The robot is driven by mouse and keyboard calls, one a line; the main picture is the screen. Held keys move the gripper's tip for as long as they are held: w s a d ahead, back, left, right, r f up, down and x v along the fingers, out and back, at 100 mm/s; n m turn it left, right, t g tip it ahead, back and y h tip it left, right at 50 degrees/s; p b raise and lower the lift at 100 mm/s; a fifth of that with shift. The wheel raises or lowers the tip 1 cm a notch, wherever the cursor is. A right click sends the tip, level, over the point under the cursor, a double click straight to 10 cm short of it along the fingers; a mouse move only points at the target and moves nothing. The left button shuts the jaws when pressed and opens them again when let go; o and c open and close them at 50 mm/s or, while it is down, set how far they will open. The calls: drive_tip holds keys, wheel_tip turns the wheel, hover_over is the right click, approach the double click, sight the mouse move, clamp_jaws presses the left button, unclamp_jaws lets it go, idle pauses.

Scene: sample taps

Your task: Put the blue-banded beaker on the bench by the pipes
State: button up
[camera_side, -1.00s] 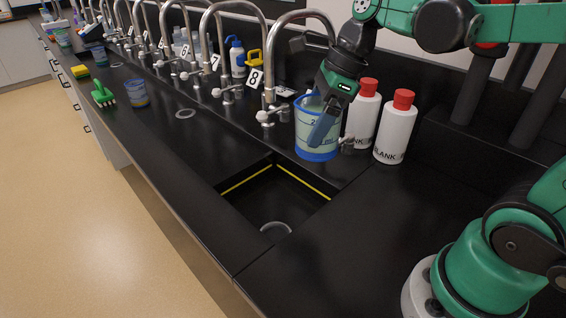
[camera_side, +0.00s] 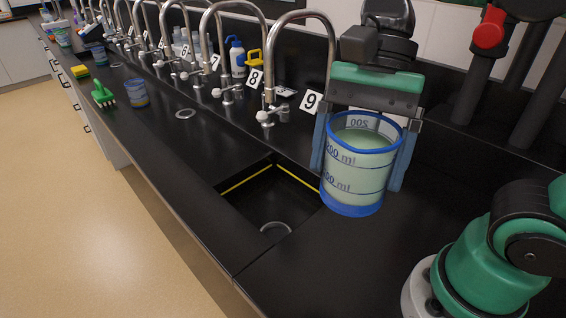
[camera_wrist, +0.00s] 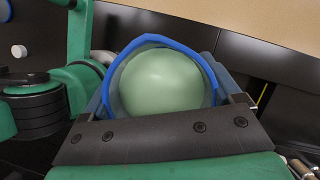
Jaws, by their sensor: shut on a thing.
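The blue-banded beaker (camera_side: 357,180) has a blue rim and base, ml marks and a pale green liquid in it. My gripper (camera_side: 360,160) is shut on it, one blue finger on each side. It is close to upright, over the bench (camera_side: 320,270) to the right of the sink; whether its base touches the bench I cannot tell. In the wrist view the beaker (camera_wrist: 160,82) is seen from above between the fingers, with the liquid inside. The pipes (camera_side: 300,22) are curved metal taps along the back of the bench.
The sink (camera_side: 262,210), with yellow strips, lies left of the beaker. Number cards such as 9 (camera_side: 311,101) stand by the taps. A green brush (camera_side: 103,95), a yellow sponge (camera_side: 80,72) and another beaker (camera_side: 137,93) are at the left. The front bench is clear.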

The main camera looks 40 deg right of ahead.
wheel_tip(320, 180, down, 18)
drive_tip(key=shift+f, duration=0.25)
idle(0.9)
drive_tip(key=o, duration=1.4)
